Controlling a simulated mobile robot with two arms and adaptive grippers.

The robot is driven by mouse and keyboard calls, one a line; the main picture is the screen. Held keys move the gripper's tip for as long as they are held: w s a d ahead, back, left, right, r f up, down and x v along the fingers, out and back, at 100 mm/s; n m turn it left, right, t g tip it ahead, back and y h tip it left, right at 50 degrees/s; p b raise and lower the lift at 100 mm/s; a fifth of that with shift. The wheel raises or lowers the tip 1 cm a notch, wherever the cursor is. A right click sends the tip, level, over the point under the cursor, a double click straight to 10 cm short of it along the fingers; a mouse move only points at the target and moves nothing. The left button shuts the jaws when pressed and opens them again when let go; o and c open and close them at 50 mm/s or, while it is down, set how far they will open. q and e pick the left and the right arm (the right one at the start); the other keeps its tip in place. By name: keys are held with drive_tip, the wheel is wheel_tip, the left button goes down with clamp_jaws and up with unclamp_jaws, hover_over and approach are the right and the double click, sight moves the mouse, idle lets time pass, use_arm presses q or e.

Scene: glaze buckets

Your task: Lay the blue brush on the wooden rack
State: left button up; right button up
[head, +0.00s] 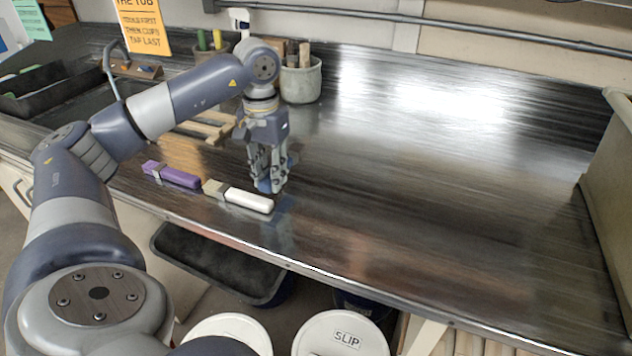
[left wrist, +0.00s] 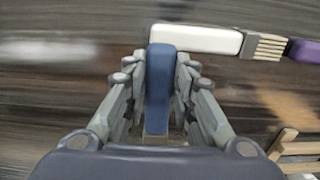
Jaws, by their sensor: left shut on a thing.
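My left gripper (head: 268,178) is shut on the blue brush (left wrist: 160,85), low over the dark worktop. In the left wrist view the brush lies lengthwise between the two fingers of the gripper (left wrist: 160,80). In the head view the fingers hide most of it, and I cannot tell whether it touches the worktop. The wooden rack (head: 212,124) lies behind and left of the gripper, partly hidden by my arm. Its slats also show at the lower right of the left wrist view (left wrist: 300,149). My right gripper is not in view.
A white brush (head: 245,199) lies just front-left of the gripper, with a purple brush (head: 178,177) left of it. A grey pot (head: 300,80) with tools stands behind. A sink and faucet (head: 112,75) are at the left. The worktop's right side is clear; lidded buckets (head: 340,335) stand below.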

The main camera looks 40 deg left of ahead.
use_arm(q)
drive_tip(key=p, duration=0.2)
hover_over(320, 201)
drive_tip(key=shift+a+f, duration=0.1)
drive_tip(key=shift+f, duration=0.3)
drive_tip(key=shift+w+f, duration=0.1)
wheel_tip(320, 201, down, 3)
drive_tip(key=shift+p, duration=0.65)
drive_tip(key=shift+f, duration=0.2)
drive_tip(key=shift+f, duration=0.1)
drive_tip(key=shift+f, duration=0.15)
drive_tip(key=o, duration=1)
